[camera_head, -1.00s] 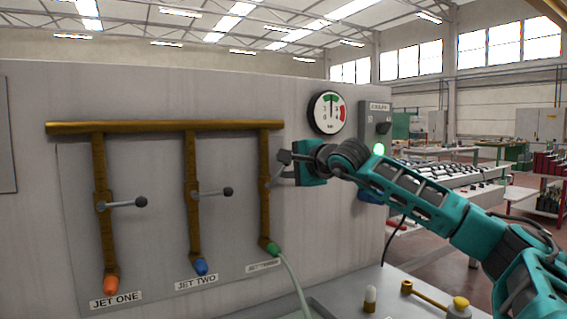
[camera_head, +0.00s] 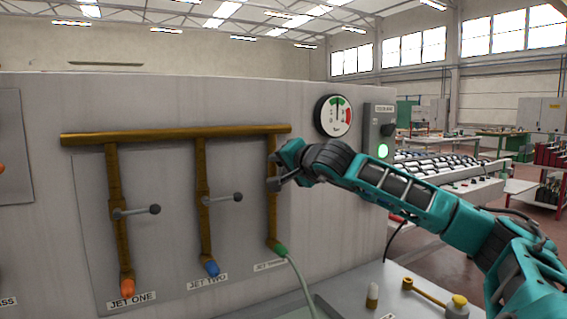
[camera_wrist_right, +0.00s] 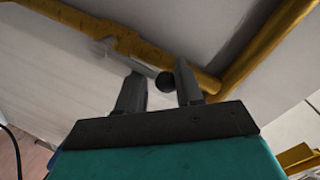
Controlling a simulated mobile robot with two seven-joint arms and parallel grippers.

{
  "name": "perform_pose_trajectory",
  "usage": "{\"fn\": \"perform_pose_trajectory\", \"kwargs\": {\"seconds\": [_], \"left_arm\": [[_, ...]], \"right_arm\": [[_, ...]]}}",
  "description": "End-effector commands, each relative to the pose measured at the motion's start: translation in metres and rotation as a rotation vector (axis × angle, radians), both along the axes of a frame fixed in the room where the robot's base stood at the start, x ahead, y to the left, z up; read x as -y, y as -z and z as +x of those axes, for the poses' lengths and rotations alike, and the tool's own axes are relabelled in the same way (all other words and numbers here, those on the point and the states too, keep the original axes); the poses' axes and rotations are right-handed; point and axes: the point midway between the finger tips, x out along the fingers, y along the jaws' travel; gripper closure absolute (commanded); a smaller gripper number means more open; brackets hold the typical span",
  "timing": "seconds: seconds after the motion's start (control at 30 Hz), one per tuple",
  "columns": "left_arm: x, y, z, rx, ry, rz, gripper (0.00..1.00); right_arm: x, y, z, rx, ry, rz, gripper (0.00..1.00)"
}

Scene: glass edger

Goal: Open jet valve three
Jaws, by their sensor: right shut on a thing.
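Jet valve three sits on the rightmost brass pipe (camera_head: 272,217), above a green hose fitting (camera_head: 280,249). My right gripper (camera_head: 276,184) is at this valve, in front of the pipe, and hides most of the lever. In the right wrist view, the lever's dark ball knob (camera_wrist_right: 166,82) is between the fingers of my right gripper (camera_wrist_right: 160,88), which is shut on the lever. There the pale lever runs nearly along the brass pipe (camera_wrist_right: 140,45). My left gripper is not in view.
The jet one lever (camera_head: 140,211) and jet two lever (camera_head: 222,199) stick out to the right of their pipes. A brass header pipe (camera_head: 170,133) runs above.

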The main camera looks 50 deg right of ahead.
Motion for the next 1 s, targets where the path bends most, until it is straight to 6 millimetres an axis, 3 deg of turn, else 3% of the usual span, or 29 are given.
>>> {"fn": "perform_pose_trajectory", "kwargs": {"seconds": [0.03, 0.4, 0.43, 0.73, 1.0], "left_arm": [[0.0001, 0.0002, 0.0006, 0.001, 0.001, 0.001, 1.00], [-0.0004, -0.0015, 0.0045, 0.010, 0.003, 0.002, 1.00], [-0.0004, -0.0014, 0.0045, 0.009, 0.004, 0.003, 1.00], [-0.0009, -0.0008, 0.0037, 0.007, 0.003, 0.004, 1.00], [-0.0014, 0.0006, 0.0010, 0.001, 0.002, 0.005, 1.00]], "right_arm": [[-0.0089, 0.0123, 0.0026, -0.021, -0.020, 0.014, 1.00], [-0.0089, 0.0134, 0.0026, -0.023, -0.018, 0.011, 1.00], [-0.0089, 0.0134, 0.0026, -0.023, -0.018, 0.011, 0.63], [-0.0075, 0.0108, 0.0022, -0.020, -0.016, 0.008, 0.35], [-0.0051, 0.0070, 0.0015, -0.014, -0.011, 0.002, 0.34]]}}
